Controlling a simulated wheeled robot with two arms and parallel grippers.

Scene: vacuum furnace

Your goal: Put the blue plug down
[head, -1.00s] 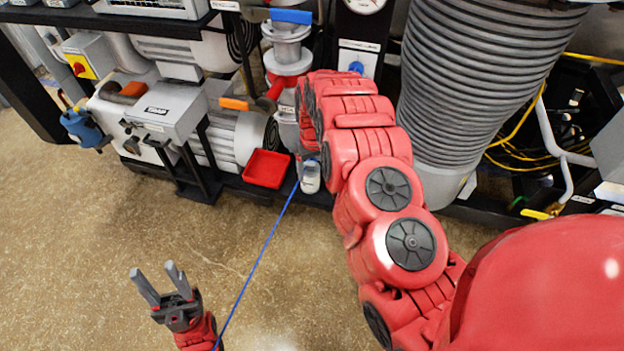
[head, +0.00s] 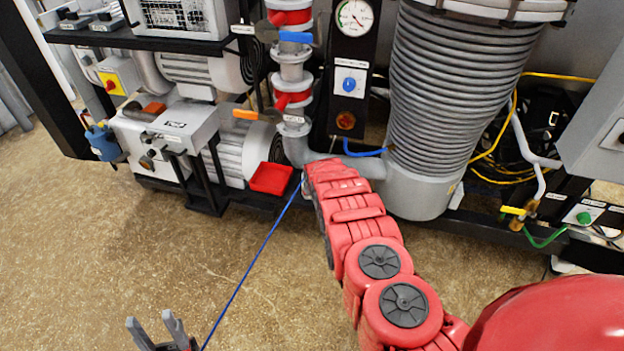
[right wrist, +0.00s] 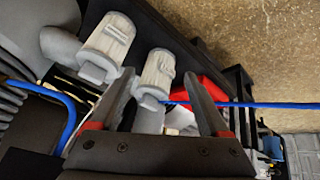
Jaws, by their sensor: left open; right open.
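In the right wrist view two pale plug bodies (right wrist: 105,42) (right wrist: 156,72) sit side by side on a dark ledge. A straight blue cable (right wrist: 260,105) runs in from the right, passes behind a finger, and seems to end at the nearer body; I cannot tell for sure. My right gripper (right wrist: 156,76) is open, its fingers around or just above that nearer body; contact is unclear. In the head view the blue cable (head: 250,265) runs up to the base's front edge, where my right arm hides the plug and right gripper. My left gripper (head: 154,322) is open and empty at the bottom edge.
A red tray (head: 271,178) lies on the base left of my right arm and shows in the right wrist view (right wrist: 205,88). Pumps (head: 235,150) stand left, a ribbed grey column (head: 445,90) right. Another blue cable (head: 362,152) curves by the pipe. The floor in front is clear.

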